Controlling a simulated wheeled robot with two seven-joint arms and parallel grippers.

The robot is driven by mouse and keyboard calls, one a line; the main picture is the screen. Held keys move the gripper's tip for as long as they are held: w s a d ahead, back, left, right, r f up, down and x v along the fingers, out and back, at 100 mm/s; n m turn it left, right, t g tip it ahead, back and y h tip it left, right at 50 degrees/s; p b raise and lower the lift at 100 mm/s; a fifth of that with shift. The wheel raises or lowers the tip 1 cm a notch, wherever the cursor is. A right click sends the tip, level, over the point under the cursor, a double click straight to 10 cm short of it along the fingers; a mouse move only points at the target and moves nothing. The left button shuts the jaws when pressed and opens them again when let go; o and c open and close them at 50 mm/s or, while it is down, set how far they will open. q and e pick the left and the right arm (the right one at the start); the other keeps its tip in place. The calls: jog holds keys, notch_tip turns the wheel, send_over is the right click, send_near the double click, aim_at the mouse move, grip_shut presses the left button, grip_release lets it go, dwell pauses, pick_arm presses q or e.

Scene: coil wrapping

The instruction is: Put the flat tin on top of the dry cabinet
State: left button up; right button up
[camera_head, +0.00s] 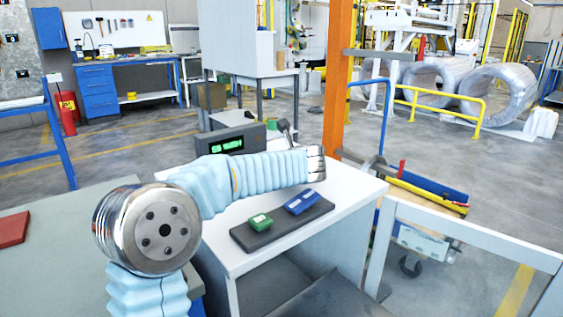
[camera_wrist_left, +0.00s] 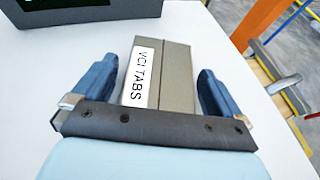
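The flat tin (camera_wrist_left: 172,75) is a grey-brown box with a white "VCI TABS" label. In the left wrist view it lies over the white top, between the fingers of my left gripper (camera_wrist_left: 160,95). The gripper is open, with a narrow gap on each side of the tin. In the head view my left gripper (camera_head: 316,160) reaches over the white cabinet, which I take to be the dry cabinet (camera_head: 345,200); the tin is hidden there. Whether the tin touches the top is hard to tell. My right gripper is not in view.
A grey display box with green digits (camera_head: 232,141) stands at the cabinet's back. A dark tray (camera_head: 275,231) with a green box (camera_head: 260,222) and a blue box (camera_head: 301,201) lies in front of my arm. An orange post (camera_head: 338,80) rises behind the cabinet.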

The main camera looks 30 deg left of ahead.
pick_arm(q)
jog(key=shift+r, duration=0.25)
jog(key=v, duration=1.2)
jog(key=shift+f, duration=0.1)
dwell(0.9)
